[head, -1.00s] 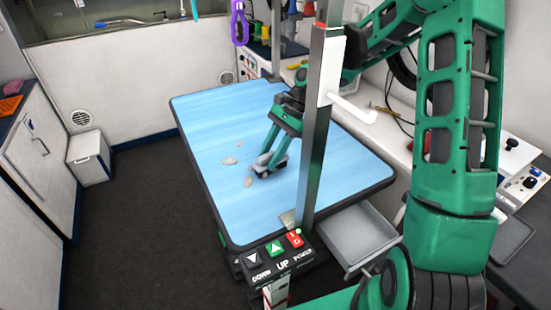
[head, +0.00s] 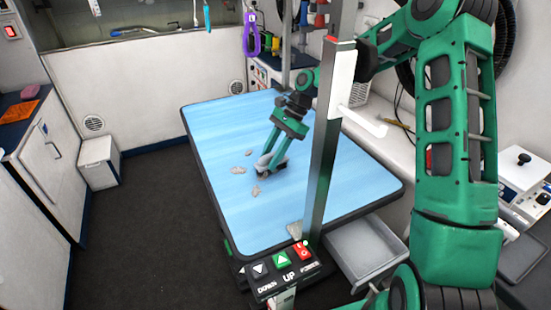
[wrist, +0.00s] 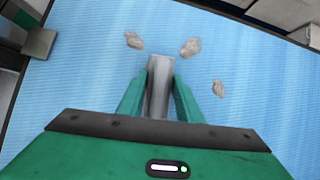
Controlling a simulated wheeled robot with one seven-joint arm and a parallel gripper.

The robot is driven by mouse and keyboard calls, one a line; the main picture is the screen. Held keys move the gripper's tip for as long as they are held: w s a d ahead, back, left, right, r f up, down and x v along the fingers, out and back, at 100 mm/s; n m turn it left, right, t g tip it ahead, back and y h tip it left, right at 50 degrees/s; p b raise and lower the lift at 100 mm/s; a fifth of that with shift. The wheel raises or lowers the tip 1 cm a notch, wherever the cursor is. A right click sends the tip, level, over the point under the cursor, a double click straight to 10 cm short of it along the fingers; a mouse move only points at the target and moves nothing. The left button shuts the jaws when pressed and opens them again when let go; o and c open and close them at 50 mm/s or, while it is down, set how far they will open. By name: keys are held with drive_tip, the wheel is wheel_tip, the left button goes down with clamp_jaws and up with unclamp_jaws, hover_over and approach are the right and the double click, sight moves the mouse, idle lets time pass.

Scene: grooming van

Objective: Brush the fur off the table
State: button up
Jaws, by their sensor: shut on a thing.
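The grooming table (head: 330,190) has a light blue ribbed top with a dark rim. Three small grey-beige fur tufts lie on it: one farther back (head: 248,153), one at the left (head: 238,170) and one nearer (head: 256,190). My gripper (head: 272,160) is shut on a grey brush (wrist: 160,78), low over the table just right of the tufts. Whether the brush touches the top is unclear.
A metal post (head: 322,160) with a white fitting rises at the table's near edge, beside a grey patch (head: 295,230). A button panel (head: 283,270) stands in front. A grey open tray (head: 365,248) sits below the near right side. The left floor is clear.

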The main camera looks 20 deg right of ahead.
drive_tip(key=shift+w+a, duration=0.4)
drive_tip(key=shift+w, duration=1.7)
drive_tip(key=shift+w+a, duration=0.45)
drive_tip(key=shift+w, duration=1.65)
drive_tip(key=shift+w+a, duration=0.4)
drive_tip(key=shift+w, duration=1.7)
drive_tip(key=shift+s+a, duration=0.1)
drive_tip(key=shift+a, duration=0.6)
drive_tip(key=shift+s+d+f, duration=0.1)
drive_tip(key=shift+s+d, duration=0.1)
drive_tip(key=shift+s, duration=0.95)
drive_tip(key=shift+s+d+r, duration=0.1)
drive_tip(key=shift+s+d, duration=0.1)
drive_tip(key=shift+s, duration=0.95)
drive_tip(key=shift+s+d+f, duration=0.1)
drive_tip(key=shift+s+d, duration=0.1)
drive_tip(key=shift+s, duration=0.95)
